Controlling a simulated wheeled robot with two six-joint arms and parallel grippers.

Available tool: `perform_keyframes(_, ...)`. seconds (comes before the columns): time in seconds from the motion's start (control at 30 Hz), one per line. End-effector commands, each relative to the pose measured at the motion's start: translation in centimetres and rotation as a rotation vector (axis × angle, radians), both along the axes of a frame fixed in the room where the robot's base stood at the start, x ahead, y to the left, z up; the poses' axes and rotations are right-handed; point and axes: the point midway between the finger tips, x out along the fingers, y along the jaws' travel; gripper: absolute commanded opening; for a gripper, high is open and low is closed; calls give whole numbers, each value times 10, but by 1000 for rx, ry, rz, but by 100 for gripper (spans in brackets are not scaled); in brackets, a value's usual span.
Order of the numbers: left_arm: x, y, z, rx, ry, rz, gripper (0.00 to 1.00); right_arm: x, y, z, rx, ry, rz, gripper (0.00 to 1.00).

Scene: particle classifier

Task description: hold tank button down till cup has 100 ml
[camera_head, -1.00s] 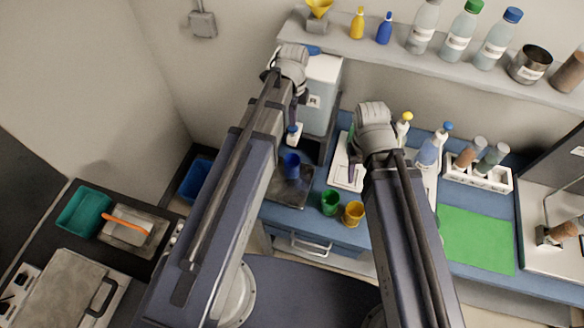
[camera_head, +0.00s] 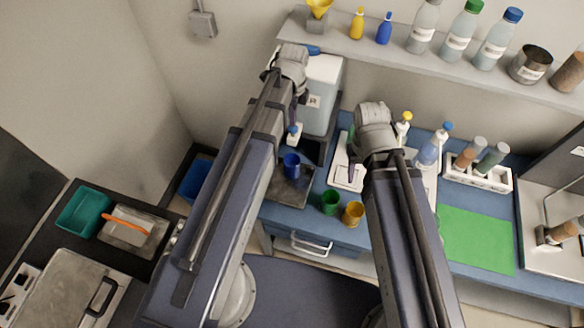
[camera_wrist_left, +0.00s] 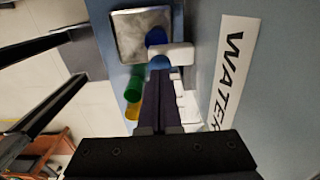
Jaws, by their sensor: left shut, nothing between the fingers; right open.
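The water tank (camera_head: 323,85) is a pale box on the blue bench; its WATER label (camera_wrist_left: 232,70) shows in the left wrist view. Low on its front is a white tap (camera_head: 294,138) with a blue top, also in the left wrist view (camera_wrist_left: 175,55). A blue cup (camera_head: 291,166) stands on a dark metal tray (camera_head: 284,190) by the tap. My left gripper (camera_wrist_left: 160,78) is shut and empty, its tips close to the tap; contact cannot be told. The cup's level is not readable. My right gripper (camera_head: 352,165) is open and empty near a white panel.
A green cup (camera_head: 330,202) and a yellow cup (camera_head: 352,213) stand right of the tray near the bench edge. Spray bottles, a tube rack (camera_head: 478,177) and a green mat (camera_head: 476,238) lie further right. A shelf of bottles (camera_head: 430,65) is above.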

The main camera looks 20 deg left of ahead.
Motion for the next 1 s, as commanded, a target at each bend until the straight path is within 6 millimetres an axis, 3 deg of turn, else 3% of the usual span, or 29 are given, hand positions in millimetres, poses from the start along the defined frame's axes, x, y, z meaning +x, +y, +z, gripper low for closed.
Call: perform_keyframes(1.0, 0, 0, -30, 0, 0, 0, 0, 0, 0, -30, 0, 0, 0, 50)
